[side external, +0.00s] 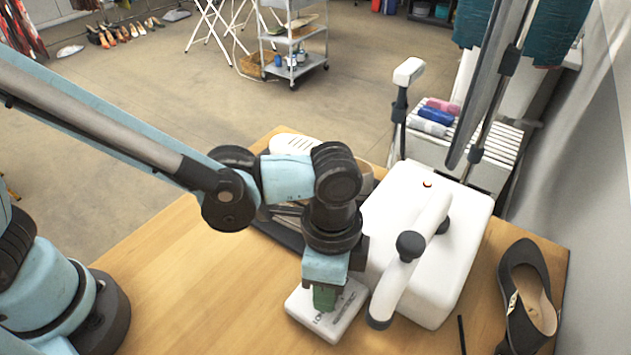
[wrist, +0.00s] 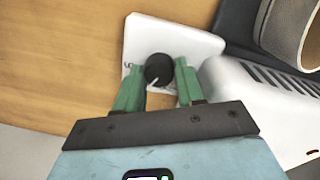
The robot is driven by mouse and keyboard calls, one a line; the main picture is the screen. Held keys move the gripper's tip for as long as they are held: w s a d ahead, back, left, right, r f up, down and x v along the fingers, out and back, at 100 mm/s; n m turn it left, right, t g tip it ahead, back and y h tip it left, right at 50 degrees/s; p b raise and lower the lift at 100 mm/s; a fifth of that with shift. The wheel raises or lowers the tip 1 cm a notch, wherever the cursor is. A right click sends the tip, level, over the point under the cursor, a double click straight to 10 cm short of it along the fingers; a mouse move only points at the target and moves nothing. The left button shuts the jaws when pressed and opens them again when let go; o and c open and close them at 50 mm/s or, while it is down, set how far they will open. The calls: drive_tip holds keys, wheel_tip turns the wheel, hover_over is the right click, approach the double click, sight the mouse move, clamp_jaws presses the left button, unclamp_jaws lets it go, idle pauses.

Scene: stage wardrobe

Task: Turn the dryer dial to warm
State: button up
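The dryer control is a flat white panel (side external: 345,318) with printed lettering on the wooden table, beside a large white box; the panel also shows in the wrist view (wrist: 195,42). A round black dial (wrist: 159,68) with a white pointer line sits on it. The line points toward the bottom of the wrist view, slightly left; the setting names are not readable there. My gripper (side external: 325,300) is over the panel with its green fingers down. In the wrist view my gripper (wrist: 157,67) is open, with one fingertip on each side of the dial. The dial is hidden in the side view.
The white box (side external: 460,235) with a curved handle (side external: 412,262) stands close at the panel's right. A dark shoe (side external: 528,300) is at the table's right edge. In the wrist view a white vented body (wrist: 265,95) lies near the right finger. Bare table lies left.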

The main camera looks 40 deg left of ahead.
drive_tip(key=o, duration=0.3)
